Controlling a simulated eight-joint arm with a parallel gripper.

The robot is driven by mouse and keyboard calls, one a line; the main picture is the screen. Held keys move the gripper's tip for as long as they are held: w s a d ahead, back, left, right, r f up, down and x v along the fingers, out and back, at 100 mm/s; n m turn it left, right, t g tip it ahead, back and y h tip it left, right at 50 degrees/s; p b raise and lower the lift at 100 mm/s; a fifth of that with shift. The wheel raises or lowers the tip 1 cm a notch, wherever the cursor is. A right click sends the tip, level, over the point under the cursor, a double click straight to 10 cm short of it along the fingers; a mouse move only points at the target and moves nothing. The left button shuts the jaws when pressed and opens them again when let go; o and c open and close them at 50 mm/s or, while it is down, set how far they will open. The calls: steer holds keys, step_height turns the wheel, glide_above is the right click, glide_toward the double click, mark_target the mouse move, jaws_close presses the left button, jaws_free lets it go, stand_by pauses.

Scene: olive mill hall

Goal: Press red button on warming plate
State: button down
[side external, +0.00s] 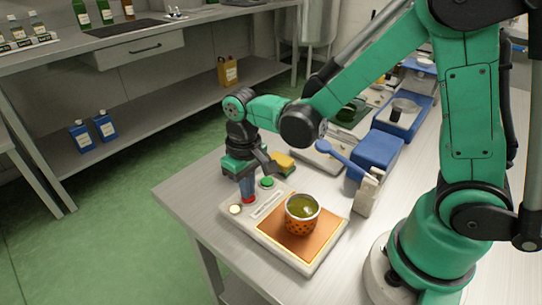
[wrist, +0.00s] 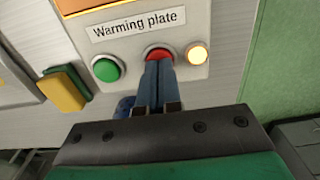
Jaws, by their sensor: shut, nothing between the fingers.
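The warming plate (side external: 256,228) is a pale flat unit on the steel table, with an orange heating area and a row of buttons. Its red button (wrist: 160,52) shows in the wrist view between a green button (wrist: 107,69) and a lit pale-orange lamp (wrist: 197,54). My gripper (wrist: 160,68) is shut, its blue fingertips at the red button's near edge, covering part of it. In the side view my gripper (side external: 248,199) points down at the red button, of which a red bit shows under the tips. Whether the button is pushed down I cannot tell.
A yellow-and-green sponge (wrist: 64,89) lies beside the plate. The table's edge is close on the left.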

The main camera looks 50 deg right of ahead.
steer(key=shift+f, duration=0.25)
steer(key=shift+r, duration=3.05)
